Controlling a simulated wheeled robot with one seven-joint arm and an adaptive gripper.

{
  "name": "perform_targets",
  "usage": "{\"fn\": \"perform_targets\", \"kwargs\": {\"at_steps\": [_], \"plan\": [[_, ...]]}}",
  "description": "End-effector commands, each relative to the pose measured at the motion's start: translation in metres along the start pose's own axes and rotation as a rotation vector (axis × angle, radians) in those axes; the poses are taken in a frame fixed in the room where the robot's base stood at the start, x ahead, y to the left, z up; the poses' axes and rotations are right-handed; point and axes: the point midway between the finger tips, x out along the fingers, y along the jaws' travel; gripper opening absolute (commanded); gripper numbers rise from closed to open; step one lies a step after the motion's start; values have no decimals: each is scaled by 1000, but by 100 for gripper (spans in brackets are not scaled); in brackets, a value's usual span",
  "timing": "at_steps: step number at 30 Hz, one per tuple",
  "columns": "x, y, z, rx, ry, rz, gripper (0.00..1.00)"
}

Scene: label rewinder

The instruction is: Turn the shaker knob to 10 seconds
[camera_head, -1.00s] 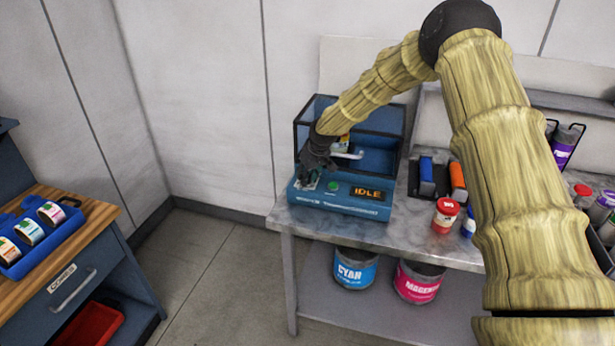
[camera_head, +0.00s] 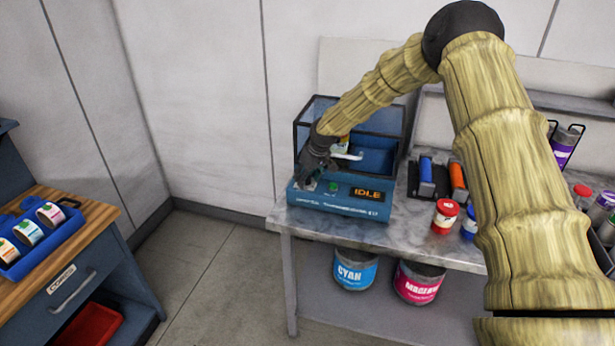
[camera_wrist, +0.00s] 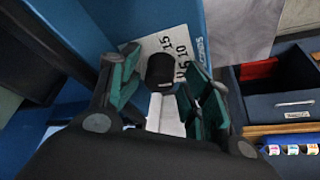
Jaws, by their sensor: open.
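The blue shaker (camera_head: 340,203) stands on the metal bench, with a lit display reading IDLE (camera_head: 367,194) and a green button (camera_head: 333,186) on its front. My gripper (camera_head: 309,186) is at the left end of that front and hides the knob in the head view. In the wrist view the black knob (camera_wrist: 161,70) sits on a white dial plate (camera_wrist: 158,46) with 15, 10 and 5 printed beside it. My gripper (camera_wrist: 155,88) is open, its green-padded fingers on either side of the knob. I cannot tell whether they touch it, nor which number it points to.
A clear-walled box with a white lever (camera_head: 347,156) rises behind the shaker front. Blue and orange rollers, a red-lidded jar (camera_head: 445,215) and bottles stand to the right. CYAN and MAGENTA buckets (camera_head: 418,282) are underneath. A wood-topped cabinet (camera_head: 75,245) is at left.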

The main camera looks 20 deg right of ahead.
Motion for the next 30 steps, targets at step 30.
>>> {"fn": "perform_targets", "kwargs": {"at_steps": [30], "plan": [[-79,0,0,0,1,0,49]]}}
